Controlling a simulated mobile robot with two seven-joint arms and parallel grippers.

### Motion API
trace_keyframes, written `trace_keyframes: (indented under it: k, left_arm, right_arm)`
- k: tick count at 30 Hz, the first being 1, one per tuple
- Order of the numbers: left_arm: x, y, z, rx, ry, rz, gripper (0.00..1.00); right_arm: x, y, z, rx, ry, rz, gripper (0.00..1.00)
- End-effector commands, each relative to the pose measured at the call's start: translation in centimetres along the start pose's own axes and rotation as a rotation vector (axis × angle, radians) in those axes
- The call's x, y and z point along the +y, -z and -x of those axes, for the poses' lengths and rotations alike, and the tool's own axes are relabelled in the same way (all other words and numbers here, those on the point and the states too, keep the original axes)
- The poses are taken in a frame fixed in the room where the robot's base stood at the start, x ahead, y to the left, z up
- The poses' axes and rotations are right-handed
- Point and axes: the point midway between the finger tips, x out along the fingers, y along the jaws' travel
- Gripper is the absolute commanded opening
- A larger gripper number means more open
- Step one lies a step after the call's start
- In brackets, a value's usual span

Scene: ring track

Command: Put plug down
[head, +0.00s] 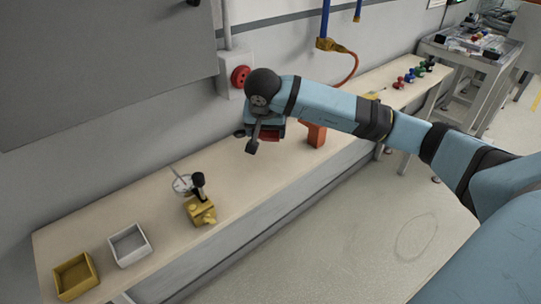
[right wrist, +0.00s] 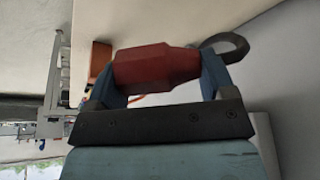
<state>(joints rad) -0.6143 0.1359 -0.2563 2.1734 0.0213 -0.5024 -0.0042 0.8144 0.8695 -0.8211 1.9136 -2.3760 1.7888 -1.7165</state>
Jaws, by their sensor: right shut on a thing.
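A red plug (right wrist: 155,68) with faceted sides lies between the two blue fingers of my right gripper (right wrist: 163,78) in the right wrist view. The gripper is shut on it. In the head view my right gripper (head: 264,134) hangs over the back part of the long bench (head: 160,215), close to the wall. Only a small dark red part of the plug (head: 270,135) shows there. I cannot tell whether the plug touches the bench. A dark loop shows beside the plug in the wrist view. My left gripper is not in view.
A red round socket (head: 240,76) is on the wall behind my gripper. An orange block (head: 315,135) stands to the right. A yellow fixture with a black knob (head: 201,211), a white tray (head: 147,250) and a yellow tray (head: 96,284) are at the left. Bench between gripper and fixture is clear.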

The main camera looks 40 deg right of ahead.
Motion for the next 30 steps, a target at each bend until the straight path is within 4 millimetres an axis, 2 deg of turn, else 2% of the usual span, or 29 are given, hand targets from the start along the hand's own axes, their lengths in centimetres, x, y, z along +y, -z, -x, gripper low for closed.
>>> trace_keyframes:
  k: [1,6,14,19,21,30]
  left_arm:
    - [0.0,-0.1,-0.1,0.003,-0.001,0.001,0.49]
    - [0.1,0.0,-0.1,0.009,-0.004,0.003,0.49]
    - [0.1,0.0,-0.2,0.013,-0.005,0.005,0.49]
    - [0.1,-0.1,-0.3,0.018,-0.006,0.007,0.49]
    - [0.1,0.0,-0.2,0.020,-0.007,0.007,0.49]
    - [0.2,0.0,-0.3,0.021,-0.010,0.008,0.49]
  right_arm:
    - [0.0,-0.8,-1.5,-0.003,-0.001,0.001,0.50]
    - [0.0,-1.9,-4.4,-0.002,-0.001,0.001,0.50]
    - [0.0,-2.6,-6.1,-0.001,0.001,0.002,0.50]
    - [0.0,-3.6,-8.6,-0.001,0.000,0.001,0.50]
    - [0.0,-3.9,-9.2,-0.001,0.000,0.001,0.50]
    - [0.0,-3.9,-9.3,0.001,0.001,0.002,0.50]
